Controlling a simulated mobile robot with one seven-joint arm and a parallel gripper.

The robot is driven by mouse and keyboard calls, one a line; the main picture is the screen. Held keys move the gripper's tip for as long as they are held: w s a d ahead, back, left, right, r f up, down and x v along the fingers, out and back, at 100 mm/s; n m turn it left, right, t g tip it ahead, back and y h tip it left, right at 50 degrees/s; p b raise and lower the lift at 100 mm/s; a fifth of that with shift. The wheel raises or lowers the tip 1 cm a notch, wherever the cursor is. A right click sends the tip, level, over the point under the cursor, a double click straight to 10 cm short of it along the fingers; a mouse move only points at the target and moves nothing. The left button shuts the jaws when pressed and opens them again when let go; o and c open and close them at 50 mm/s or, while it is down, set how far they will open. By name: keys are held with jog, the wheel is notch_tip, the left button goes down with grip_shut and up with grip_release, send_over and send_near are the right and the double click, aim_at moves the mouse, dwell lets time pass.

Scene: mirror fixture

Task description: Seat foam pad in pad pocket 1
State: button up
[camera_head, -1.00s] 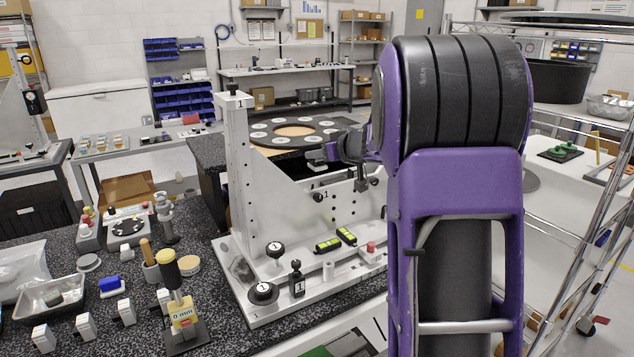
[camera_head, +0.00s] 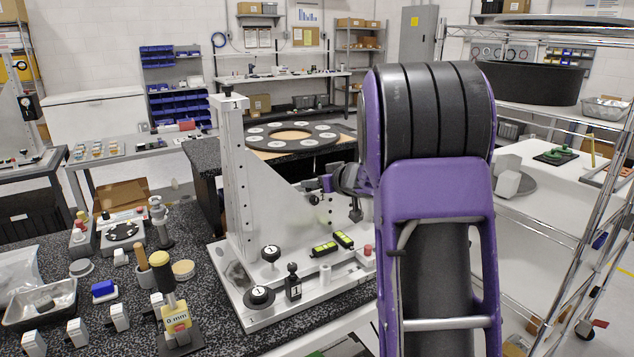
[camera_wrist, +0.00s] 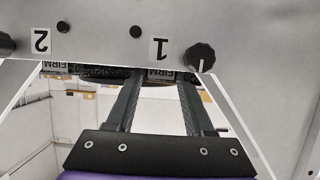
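In the wrist view, my gripper (camera_wrist: 161,77) reaches up to the lower edge of a grey plate (camera_wrist: 105,40). Its two dark fingers stand apart, with the tips at the edge under the label 1 (camera_wrist: 159,49). A small block face marked FIRM (camera_wrist: 160,74) shows between the tips. I cannot tell whether it is a foam pad in the grip or part of the pocket. A second FIRM face (camera_wrist: 55,67) sits under the label 2 (camera_wrist: 41,41). The pocket opening is hidden. In the head view, the gripper is beside the upright fixture (camera_head: 265,180), largely hidden.
A black knob (camera_wrist: 201,57) sticks out right of the label 1, close to the right finger. A round dark plate (camera_head: 293,137) lies behind. A wire rack (camera_head: 590,190) stands at right.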

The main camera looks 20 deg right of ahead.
jog(key=shift+o, duration=1.1)
jog(key=shift+f, duration=0.1)
jog(key=shift+a, duration=0.1)
jog(key=shift+r, duration=0.25)
jog(key=p+v, duration=0.1)
jog(key=v, duration=1.1)
jog(key=shift+w+r, duration=0.1)
jog(key=shift+r, duration=0.05)
